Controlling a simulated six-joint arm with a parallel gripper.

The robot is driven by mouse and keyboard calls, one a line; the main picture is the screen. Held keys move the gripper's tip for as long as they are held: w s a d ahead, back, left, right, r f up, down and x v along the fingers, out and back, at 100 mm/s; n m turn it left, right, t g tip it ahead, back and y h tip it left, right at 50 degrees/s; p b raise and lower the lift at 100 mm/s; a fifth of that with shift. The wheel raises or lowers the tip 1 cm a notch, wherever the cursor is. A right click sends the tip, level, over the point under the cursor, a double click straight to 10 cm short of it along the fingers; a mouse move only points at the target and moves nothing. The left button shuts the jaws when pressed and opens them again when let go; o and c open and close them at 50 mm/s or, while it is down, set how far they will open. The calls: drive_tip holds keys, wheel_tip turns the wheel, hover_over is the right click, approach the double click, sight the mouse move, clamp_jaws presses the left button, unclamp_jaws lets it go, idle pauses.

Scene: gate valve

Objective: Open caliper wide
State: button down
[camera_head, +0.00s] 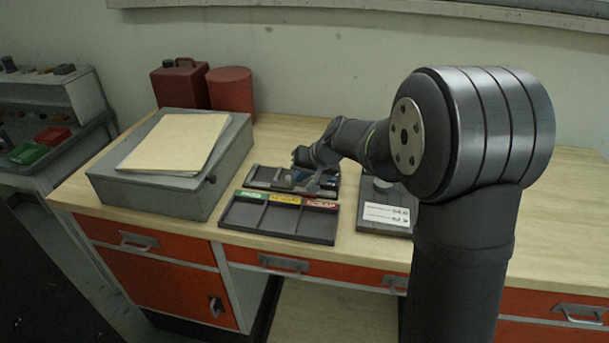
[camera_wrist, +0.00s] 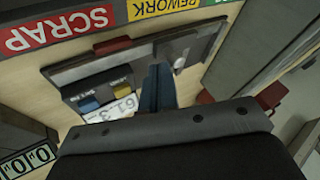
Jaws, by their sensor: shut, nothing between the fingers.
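The caliper (camera_wrist: 135,62) lies flat in a dark shallow tray (camera_head: 262,185) on the bench. In the wrist view it has a long grey body, a blue button (camera_wrist: 89,104), a yellow button (camera_wrist: 118,88) and a pale display with digits (camera_wrist: 122,105), partly covered. My gripper (camera_wrist: 158,88) is shut and empty. Its narrow dark-blue fingers appear over the caliper, beside the display. I cannot tell whether they touch it. My gripper's body hides part of the caliper. In the head view my wrist covers much of the tray, and the caliper is too small to make out clearly.
A sorting tray (camera_head: 277,221) with green, yellow and red labels stands in front. A dark plate (camera_head: 392,196) with a white label and a round grey part lies right. A grey box (camera_head: 150,190) with a folder is left. Red containers (camera_head: 231,89) stand behind.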

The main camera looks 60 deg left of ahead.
drive_tip(key=shift+w, duration=0.1)
drive_tip(key=w+d, duration=0.2)
drive_tip(key=w, duration=0.1)
drive_tip(key=shift+d+r, duration=0.1)
drive_tip(key=shift+d, duration=0.05)
drive_tip(key=v, duration=0.9)
wheel_tip(320, 180, up, 2)
drive_tip(key=n+h, duration=0.4)
drive_tip(key=n, duration=0.9)
hover_over(278, 182)
drive_tip(key=shift+g, duration=0.3)
drive_tip(key=x, duration=0.9)
drive_tip(key=shift+w+d+f, duration=0.2)
drive_tip(key=shift+f, duration=0.2)
drive_tip(key=shift+w+d+r, duration=0.15)
drive_tip(key=shift+w+d, duration=0.65)
drive_tip(key=shift+d, duration=0.35)
drive_tip(key=shift+w+d, duration=0.35)
drive_tip(key=shift+d, duration=0.1)
